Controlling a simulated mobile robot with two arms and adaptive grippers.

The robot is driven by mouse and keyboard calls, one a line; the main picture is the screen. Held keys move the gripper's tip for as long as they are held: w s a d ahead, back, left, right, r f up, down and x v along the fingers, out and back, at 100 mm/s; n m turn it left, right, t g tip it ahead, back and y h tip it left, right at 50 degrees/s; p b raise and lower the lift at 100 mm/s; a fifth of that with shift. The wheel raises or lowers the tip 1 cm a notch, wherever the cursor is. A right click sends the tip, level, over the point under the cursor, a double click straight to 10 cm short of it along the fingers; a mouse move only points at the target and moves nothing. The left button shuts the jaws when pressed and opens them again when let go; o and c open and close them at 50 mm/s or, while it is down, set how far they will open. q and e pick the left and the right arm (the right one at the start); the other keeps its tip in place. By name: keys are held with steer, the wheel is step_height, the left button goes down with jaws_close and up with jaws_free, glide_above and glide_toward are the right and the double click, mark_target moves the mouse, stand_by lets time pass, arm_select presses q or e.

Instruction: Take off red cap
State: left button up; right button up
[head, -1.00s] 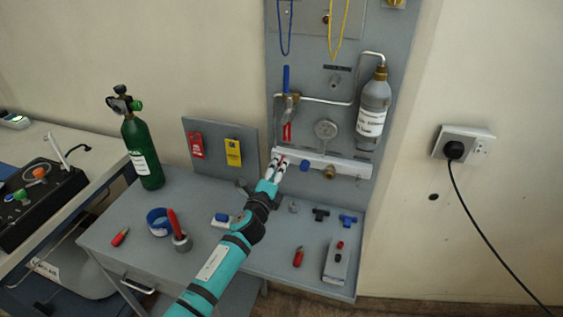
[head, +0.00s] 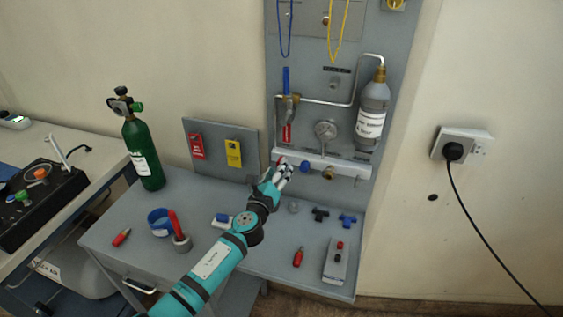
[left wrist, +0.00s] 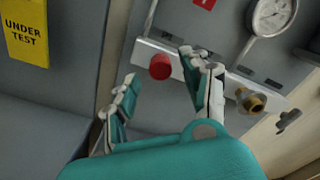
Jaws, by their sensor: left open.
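The red cap (left wrist: 160,66) is a round knob at the left end of the white manifold bar (left wrist: 185,75) on the grey wall panel. In the head view the cap (head: 281,161) shows just above my left gripper's fingers. My left gripper (head: 284,171) is open and empty, just in front of the bar.
A blue cap (head: 305,167) and a brass fitting (head: 328,173) sit further right along the bar. A gauge (head: 326,130) and grey bottle (head: 373,106) are above. The bench below (head: 215,262) holds loose fittings and a green cylinder (head: 142,150).

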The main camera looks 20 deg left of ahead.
arm_select(q)
steer(key=shift+m, duration=0.5)
steer(key=shift+w, duration=0.15)
steer(key=shift+w+d+b, duration=0.1)
steer(key=shift+w+b, duration=0.3)
steer(key=shift+w, duration=0.65)
jaws_close()
steer(key=n+b, duration=0.1)
steer(key=n, duration=0.5)
steer(key=shift+n+b, duration=0.3)
steer(key=shift+n, duration=0.1)
